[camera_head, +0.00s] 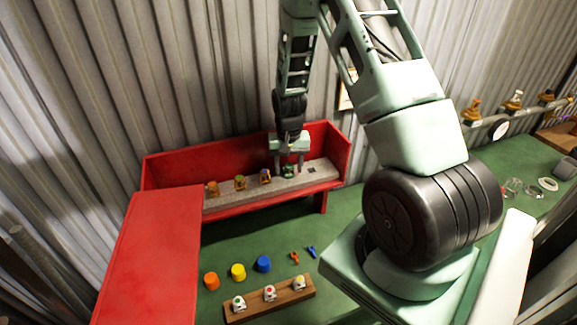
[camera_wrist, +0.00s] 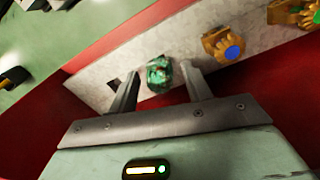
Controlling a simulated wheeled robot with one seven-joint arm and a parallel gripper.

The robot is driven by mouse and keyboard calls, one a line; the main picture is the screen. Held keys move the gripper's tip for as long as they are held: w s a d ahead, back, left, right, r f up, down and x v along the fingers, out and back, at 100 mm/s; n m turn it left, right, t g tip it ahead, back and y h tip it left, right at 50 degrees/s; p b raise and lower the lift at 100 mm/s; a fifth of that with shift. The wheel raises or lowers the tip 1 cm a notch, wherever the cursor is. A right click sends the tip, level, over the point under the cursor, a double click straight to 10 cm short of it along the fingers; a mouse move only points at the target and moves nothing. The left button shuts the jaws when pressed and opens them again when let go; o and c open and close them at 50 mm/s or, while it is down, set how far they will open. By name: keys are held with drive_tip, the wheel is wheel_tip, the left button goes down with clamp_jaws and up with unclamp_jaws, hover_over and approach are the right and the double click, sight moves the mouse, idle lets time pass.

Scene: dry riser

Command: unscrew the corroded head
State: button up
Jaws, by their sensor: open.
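The corroded head (camera_wrist: 159,74) is green and mottled. It sits on the grey strip inside the red box, at the right end of a row of heads; in the head view it shows small under my gripper (camera_head: 289,168). In the wrist view my gripper (camera_wrist: 160,88) is open, with one finger on each side of the green head and gaps that look clear. Brass-coloured heads stand in the same row, one with a blue face (camera_wrist: 228,46) beside the right finger. The head's base and thread are hidden.
The red box (camera_head: 165,172) has raised back and side walls around the row. A small dark square hole (camera_head: 312,170) lies right of the green head. Coloured caps (camera_head: 238,272) and a wooden block (camera_head: 270,299) with several white-bodied pieces lie on the green bench in front.

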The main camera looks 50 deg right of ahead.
drive_tip(key=m, duration=0.5)
drive_tip(key=shift+p, duration=0.3)
drive_tip(key=m+p, duration=0.1)
drive_tip(key=m, duration=0.4)
drive_tip(key=shift+s+r+m, duration=0.1)
drive_tip(key=shift+r+m, duration=0.05)
drive_tip(key=shift+m, duration=0.85)
clamp_jaws()
drive_tip(key=shift+f+n, duration=0.25)
drive_tip(key=shift+n, duration=0.05)
drive_tip(key=c, duration=0.7)
unclamp_jaws()
drive_tip(key=shift+n, duration=0.5)
drive_tip(key=shift+r, duration=0.1)
clamp_jaws()
drive_tip(key=shift+r, duration=0.25)
